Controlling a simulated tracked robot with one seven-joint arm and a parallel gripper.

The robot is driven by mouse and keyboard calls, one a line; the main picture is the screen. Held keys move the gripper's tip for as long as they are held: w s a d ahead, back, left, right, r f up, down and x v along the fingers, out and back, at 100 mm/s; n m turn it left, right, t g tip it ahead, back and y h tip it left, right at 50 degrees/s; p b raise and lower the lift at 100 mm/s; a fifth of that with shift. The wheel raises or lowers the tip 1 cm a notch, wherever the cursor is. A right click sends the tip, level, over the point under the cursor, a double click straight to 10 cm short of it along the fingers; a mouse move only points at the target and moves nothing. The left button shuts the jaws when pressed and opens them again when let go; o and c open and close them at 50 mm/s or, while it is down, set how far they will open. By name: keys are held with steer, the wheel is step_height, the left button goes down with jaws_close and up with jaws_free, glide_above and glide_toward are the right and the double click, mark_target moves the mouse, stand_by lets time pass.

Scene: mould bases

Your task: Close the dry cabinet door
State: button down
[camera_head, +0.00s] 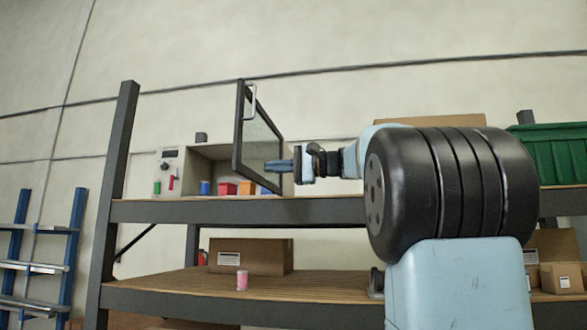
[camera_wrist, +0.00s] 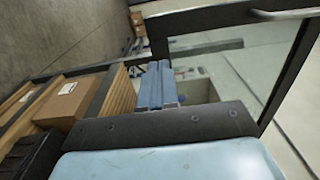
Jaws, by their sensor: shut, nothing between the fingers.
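The dry cabinet (camera_head: 172,160) is a pale box on the upper shelf, with its front open and small coloured items inside. Its door (camera_head: 238,131), a dark frame with a glass pane and a light handle (camera_head: 250,101), stands swung out toward me. My gripper (camera_head: 270,166) is shut and empty, at the right side of the door's lower part in the head view. I cannot tell whether it touches the glass. In the wrist view the shut blue fingers (camera_wrist: 157,84) lie beside the door frame (camera_wrist: 205,17), and the handle (camera_wrist: 285,14) is at the upper right.
The shelf edge (camera_head: 200,211) runs under the cabinet and my arm. Coloured items, including a red block (camera_head: 227,188), are in the cabinet. A green crate (camera_head: 555,152) stands at right.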

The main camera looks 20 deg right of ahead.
mark_target(243, 169)
steer(key=shift+x, duration=2.9)
